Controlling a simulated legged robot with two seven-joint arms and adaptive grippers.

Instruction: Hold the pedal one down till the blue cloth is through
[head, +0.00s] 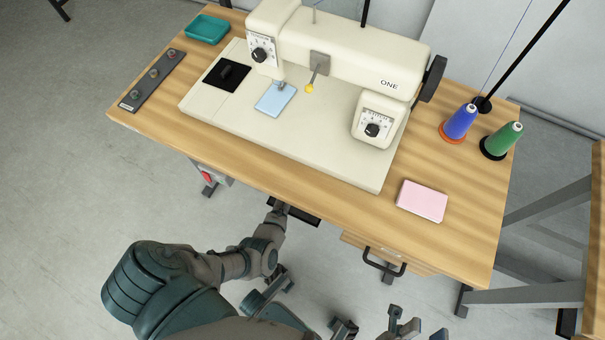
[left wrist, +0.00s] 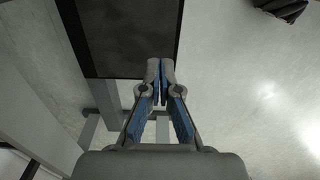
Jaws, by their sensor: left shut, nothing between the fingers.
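The light blue cloth (head: 272,101) lies flat on the cream bed of the sewing machine (head: 345,50) marked ONE, with its back edge at the presser foot. A dark pedal (head: 304,216) shows partly below the table's front edge; the tabletop hides the rest. In the left wrist view the dark pedal plate (left wrist: 125,38) fills the upper left. My left gripper (left wrist: 160,68) is shut and empty, its tips overlapping the plate's near right corner. I cannot tell whether they touch or press it. My right gripper (head: 419,325) is low at the bottom edge, fingers apart and empty.
A pink cloth stack (head: 422,201) lies at the table's front right. Blue (head: 460,122) and green (head: 501,141) thread cones stand at right. A teal tray (head: 207,29) and grey button strip (head: 152,80) are at left. A drawer handle (head: 384,263) juts below the table edge.

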